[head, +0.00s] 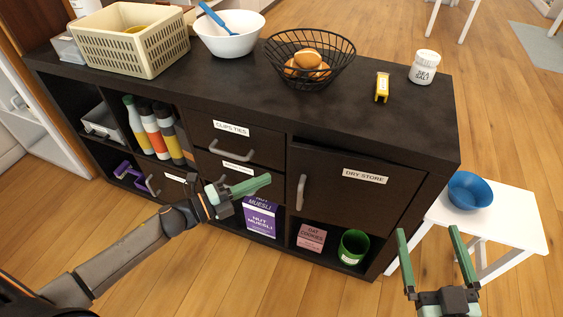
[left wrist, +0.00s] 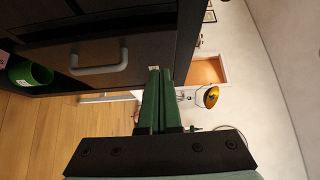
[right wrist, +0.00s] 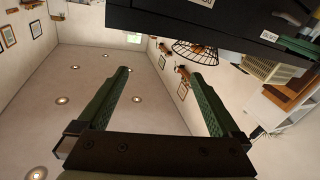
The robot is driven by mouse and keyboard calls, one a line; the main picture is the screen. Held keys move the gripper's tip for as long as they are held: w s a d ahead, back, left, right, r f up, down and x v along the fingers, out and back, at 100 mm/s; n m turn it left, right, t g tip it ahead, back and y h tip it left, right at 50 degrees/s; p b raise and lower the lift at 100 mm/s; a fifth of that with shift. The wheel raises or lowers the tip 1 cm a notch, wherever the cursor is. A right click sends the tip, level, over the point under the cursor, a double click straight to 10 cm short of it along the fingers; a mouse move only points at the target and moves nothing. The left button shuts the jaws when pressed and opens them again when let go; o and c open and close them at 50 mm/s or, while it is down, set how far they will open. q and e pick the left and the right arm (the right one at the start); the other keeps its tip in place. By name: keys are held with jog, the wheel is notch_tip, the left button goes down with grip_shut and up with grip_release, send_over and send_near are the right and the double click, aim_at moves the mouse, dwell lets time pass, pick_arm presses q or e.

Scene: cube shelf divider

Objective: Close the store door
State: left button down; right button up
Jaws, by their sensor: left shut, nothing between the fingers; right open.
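The store door (head: 350,195) is a dark panel labelled DRY STORE, at the right of the dark shelf unit in the head view. Its grey handle (head: 301,192) is near its left edge. A dark gap shows along its top, and it looks slightly ajar. My left gripper (head: 262,183) is shut and empty, left of that handle and in front of the drawers. Its closed fingers also show in the left wrist view (left wrist: 160,72). My right gripper (head: 428,230) is open and empty, right of the unit. It is also open in the right wrist view (right wrist: 158,72).
A wire basket (head: 309,62), a white bowl (head: 229,42), a beige crate (head: 130,50), a yellow item (head: 382,87) and a salt jar (head: 424,67) stand on top. A green cup (head: 354,247) is below the door. A white stool (head: 510,215) holds a blue bowl (head: 470,191).

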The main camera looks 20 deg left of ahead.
aim_at(295, 156)
pick_arm(q)
jog(key=w+d, duration=0.1)
jog(key=w, duration=0.1)
jog(key=w+d, duration=0.1)
jog(key=w, duration=0.1)
jog(key=w+b, duration=0.1)
jog(key=w, duration=0.1)
jog(key=shift+w+d, duration=0.35)
jog(key=shift+d, duration=0.05)
jog(key=shift+w, duration=0.4)
pick_arm(e)
notch_tip(295, 156, up, 8)
jog(key=s+n+t+y, duration=0.1)
jog(key=n+t+y, duration=0.1)
jog(key=t, duration=0.1)
jog(key=shift+a+y, duration=0.25)
jog(key=shift+y, duration=0.05)
pick_arm(q)
jog(key=shift+w+f+b, duration=0.1)
jog(key=shift+b, duration=0.2)
pick_arm(e)
jog(key=shift+s+f, duration=0.1)
jog(key=shift+f, duration=0.05)
